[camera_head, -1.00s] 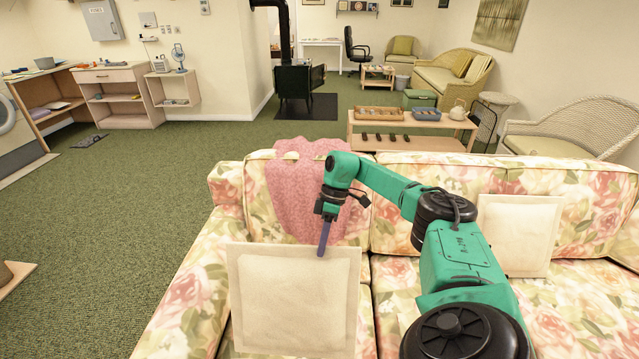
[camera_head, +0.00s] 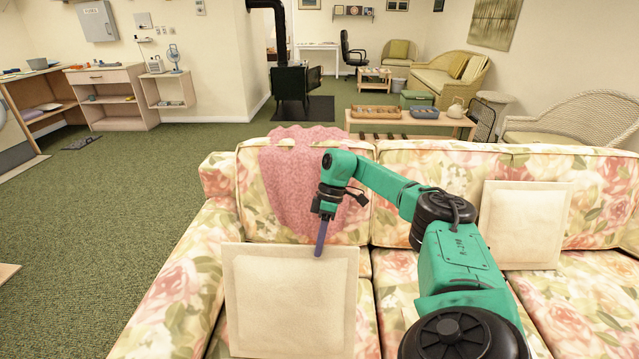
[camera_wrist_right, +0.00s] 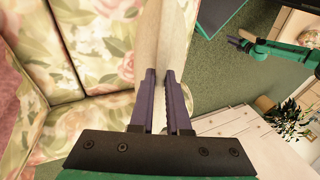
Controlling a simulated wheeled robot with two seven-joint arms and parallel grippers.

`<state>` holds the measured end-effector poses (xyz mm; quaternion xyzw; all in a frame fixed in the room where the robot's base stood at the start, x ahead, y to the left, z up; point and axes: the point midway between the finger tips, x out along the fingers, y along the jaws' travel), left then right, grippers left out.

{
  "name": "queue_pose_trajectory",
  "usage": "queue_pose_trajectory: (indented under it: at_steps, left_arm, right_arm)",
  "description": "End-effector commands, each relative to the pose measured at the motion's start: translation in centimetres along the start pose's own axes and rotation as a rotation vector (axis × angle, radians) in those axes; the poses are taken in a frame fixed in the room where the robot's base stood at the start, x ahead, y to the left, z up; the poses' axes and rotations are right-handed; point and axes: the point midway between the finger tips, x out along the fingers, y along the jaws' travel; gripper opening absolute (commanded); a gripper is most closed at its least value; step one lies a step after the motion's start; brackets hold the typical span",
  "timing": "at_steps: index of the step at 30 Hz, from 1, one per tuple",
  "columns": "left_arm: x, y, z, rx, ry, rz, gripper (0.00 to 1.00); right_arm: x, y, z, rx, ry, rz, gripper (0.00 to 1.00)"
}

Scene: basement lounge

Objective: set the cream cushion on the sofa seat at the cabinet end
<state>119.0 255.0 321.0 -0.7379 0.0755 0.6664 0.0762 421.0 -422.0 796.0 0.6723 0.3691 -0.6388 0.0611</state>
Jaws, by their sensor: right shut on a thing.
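A cream cushion (camera_head: 290,300) hangs upright at the left part of the floral sofa (camera_head: 165,305), in front of its backrest. My right gripper (camera_head: 320,236) is shut on the cushion's top edge. In the right wrist view the fingers (camera_wrist_right: 160,100) pinch the cushion (camera_wrist_right: 172,40), seen edge-on, with the sofa to its left.
A second cream cushion (camera_head: 522,225) leans on the sofa back at right. A pink throw (camera_head: 290,185) drapes over the backrest behind my gripper. A white cabinet with drawers (camera_wrist_right: 235,130) shows in the wrist view. Green carpet (camera_head: 130,195) is open left of the sofa.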

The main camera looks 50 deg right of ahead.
Motion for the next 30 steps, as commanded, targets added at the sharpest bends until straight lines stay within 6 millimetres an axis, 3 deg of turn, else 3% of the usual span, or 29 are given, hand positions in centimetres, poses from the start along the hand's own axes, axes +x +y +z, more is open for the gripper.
queue_pose_trajectory:
  at_steps: [4, 5, 6, 7, 20, 23, 30]
  left_arm:
    - [-0.1, 0.0, 0.1, 0.001, -0.002, 0.000, 0.50]
    - [-0.1, 0.0, 0.1, 0.001, -0.003, 0.000, 0.50]
    - [-0.1, 0.0, 0.2, 0.001, -0.004, 0.000, 0.50]
    - [-0.1, 0.0, 0.3, 0.001, -0.005, 0.000, 0.50]
    - [-0.2, -0.3, 0.6, 0.001, -0.011, -0.003, 0.50]
    - [-0.3, -0.3, 0.7, 0.001, -0.011, -0.004, 0.50]
    - [-1.0, -0.3, 0.6, 0.000, -0.012, -0.004, 0.50]
  right_arm:
    - [-0.2, -0.1, -0.1, -0.001, 0.001, 0.000, 0.00]
    - [-0.2, -0.1, -0.1, -0.001, 0.002, 0.000, 0.26]
    - [-0.2, -0.1, -0.1, -0.001, 0.001, 0.000, 0.41]
    - [-0.2, -0.1, -0.1, -0.001, 0.001, 0.000, 0.49]
    - [-0.9, 0.0, -0.1, -0.001, 0.001, 0.001, 0.49]
    - [-2.4, 0.0, -0.1, -0.002, 0.002, 0.002, 0.49]
    - [-8.2, -0.1, -0.3, -0.001, 0.006, 0.003, 0.49]
